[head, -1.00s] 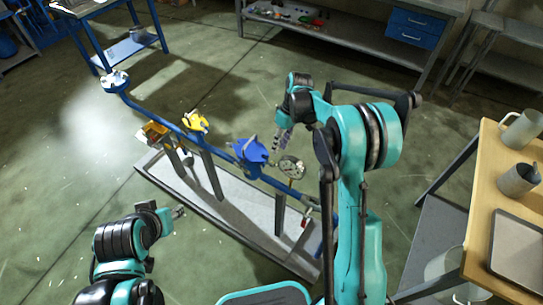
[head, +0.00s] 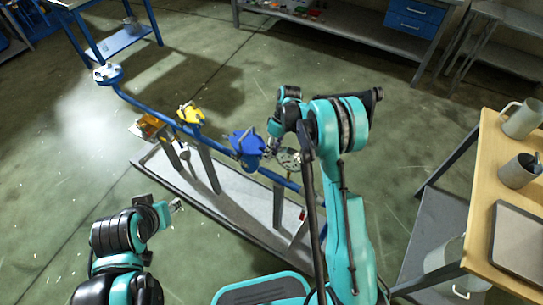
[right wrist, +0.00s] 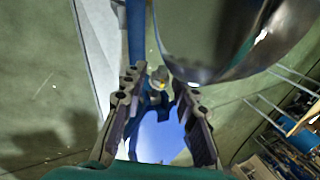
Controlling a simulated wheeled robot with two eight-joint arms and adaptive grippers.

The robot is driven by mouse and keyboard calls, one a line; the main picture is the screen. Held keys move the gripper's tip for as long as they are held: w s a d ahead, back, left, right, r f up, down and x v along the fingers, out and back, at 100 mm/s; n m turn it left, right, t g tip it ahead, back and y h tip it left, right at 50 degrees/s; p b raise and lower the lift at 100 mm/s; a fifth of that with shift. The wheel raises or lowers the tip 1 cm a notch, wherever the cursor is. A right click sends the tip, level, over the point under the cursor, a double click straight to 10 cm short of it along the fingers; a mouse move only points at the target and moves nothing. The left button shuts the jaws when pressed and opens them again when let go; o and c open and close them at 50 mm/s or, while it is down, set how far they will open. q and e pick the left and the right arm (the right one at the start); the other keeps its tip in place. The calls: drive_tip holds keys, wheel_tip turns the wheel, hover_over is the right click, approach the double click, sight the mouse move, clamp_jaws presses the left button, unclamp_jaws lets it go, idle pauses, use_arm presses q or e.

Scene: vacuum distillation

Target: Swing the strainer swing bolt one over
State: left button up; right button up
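The blue strainer (head: 247,144) sits on the blue pipe line, just left of my right gripper in the head view. In the right wrist view its bright blue body (right wrist: 158,138) shows between and below the fingers. A small metal bolt end (right wrist: 158,76) with a yellowish spot, apparently a swing bolt, shows between the fingertips. My right gripper (right wrist: 154,84) is open around that spot; contact cannot be told. In the head view the right gripper (head: 274,138) is partly hidden by its own arm. My left gripper (head: 177,204) hangs away from the strainer, near the tray's front edge; its opening is too small to judge.
A round gauge (head: 288,158) stands right beside the strainer. A large shiny rounded metal body (right wrist: 225,35) is close to the right fingers. A yellow valve (head: 190,113) is farther left on the pipe (head: 150,114). A wooden-topped table (head: 488,190) stands at right.

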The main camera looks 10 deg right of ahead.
drive_tip(key=shift+f, duration=0.25)
drive_tip(key=shift+c, duration=0.4)
clamp_jaws()
drive_tip(key=shift+w+a+r+g+h, duration=0.25)
drive_tip(key=shift+a+r+g+h, duration=0.2)
drive_tip(key=shift+g+h, duration=0.3)
drive_tip(key=shift+r+g, duration=0.1)
drive_tip(key=shift+g, duration=0.25)
drive_tip(key=shift+d, duration=0.1)
drive_tip(key=shift+o, duration=0.4)
unclamp_jaws()
